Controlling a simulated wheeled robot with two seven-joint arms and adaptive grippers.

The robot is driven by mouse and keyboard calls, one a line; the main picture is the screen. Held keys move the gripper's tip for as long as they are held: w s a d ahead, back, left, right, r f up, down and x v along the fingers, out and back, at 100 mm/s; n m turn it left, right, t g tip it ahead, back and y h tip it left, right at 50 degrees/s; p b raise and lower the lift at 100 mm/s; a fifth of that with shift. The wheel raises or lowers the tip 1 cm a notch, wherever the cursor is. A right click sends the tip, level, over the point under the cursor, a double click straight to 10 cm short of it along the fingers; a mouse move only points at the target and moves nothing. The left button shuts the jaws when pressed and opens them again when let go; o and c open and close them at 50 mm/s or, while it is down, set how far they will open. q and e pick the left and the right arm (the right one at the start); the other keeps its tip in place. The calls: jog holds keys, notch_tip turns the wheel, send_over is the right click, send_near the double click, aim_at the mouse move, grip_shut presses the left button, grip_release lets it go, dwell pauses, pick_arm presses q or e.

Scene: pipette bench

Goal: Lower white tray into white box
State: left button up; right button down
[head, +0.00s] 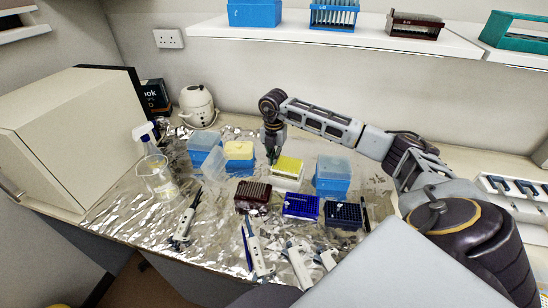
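A small tray with a yellow top and whitish sides (287,168) sits at the middle of the foil-covered bench; it is the nearest match to a white tray. My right gripper (272,158) points down at its left back edge. The fingers are small and dark there, and I cannot tell whether they are open or grip the tray. No plainly white box stands out. A blue box with a pale yellow top (240,151) stands left of the gripper, with a translucent lid-like piece beside it. My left gripper is out of view.
Blue boxes with translucent lids stand left (204,149) and right (332,178). A dark red rack (253,196), a blue rack (300,206) and a dark blue rack (343,214) lie in front. Several pipettes lie near the front edge. A beaker (157,180) stands left.

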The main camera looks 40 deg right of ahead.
jog(key=shift+f+b, duration=0.5)
jog(key=shift+f, duration=0.45)
dwell(0.6)
jog(key=c, duration=1.6)
grip_release()
jog(key=shift+o, duration=0.2)
jog(key=shift+r, duration=0.15)
notch_tip(320, 180, up, 12)
jog(key=shift+s+a+f, duration=0.1)
jog(key=shift+f, duration=0.1)
